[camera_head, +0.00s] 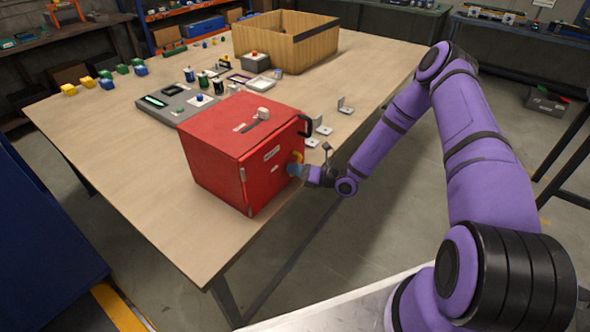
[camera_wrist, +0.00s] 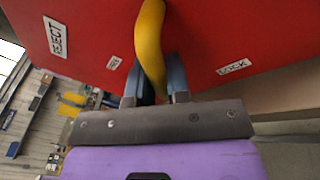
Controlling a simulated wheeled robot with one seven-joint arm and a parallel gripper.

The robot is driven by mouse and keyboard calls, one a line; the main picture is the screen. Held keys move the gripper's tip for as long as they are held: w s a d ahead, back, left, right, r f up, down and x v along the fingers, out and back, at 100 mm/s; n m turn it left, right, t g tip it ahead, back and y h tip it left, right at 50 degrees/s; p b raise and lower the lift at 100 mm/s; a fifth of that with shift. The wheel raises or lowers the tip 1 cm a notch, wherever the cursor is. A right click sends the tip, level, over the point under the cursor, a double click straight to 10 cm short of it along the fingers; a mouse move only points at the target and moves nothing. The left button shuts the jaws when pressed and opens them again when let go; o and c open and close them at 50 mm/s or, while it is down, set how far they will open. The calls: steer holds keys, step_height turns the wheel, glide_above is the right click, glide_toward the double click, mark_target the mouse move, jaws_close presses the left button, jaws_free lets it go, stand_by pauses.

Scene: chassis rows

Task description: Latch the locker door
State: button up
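The red locker (camera_head: 222,150) stands near the front edge of the wooden table. Its door (camera_head: 262,178) looks flush with the body, with a white label and a black handle (camera_head: 306,126) at its right edge. A yellow lever (camera_head: 296,157) on the door also shows in the wrist view (camera_wrist: 150,35), between a small label on the left, too small to read surely, and a LOCK label (camera_wrist: 234,67) on the right. My gripper (camera_head: 295,170) is at the door front. Its blue fingers (camera_wrist: 155,80) close around the lever, one on each side.
Metal brackets (camera_head: 322,127) lie right of the locker. A grey tray (camera_head: 175,103) with small parts and a wooden crate (camera_head: 285,40) stand behind it. Colored blocks (camera_head: 105,78) sit at the far left. The table is clear at front left.

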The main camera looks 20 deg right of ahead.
jaws_close()
steer(key=n, duration=0.2)
steer(key=w+d+f+n+h, duration=0.1)
steer(key=n, duration=0.1)
steer(key=shift+d+g, duration=0.15)
steer(key=shift+g, duration=0.15)
steer(key=shift+w+d+f+n+h, duration=0.1)
steer(key=shift+w+d+n+h, duration=0.25)
steer(key=shift+n, duration=0.6)
steer(key=shift+w+d+f+n+h, duration=0.15)
steer(key=shift+d+n+h, duration=0.25)
steer(key=shift+n, duration=0.55)
steer(key=o, duration=0.7)
jaws_free()
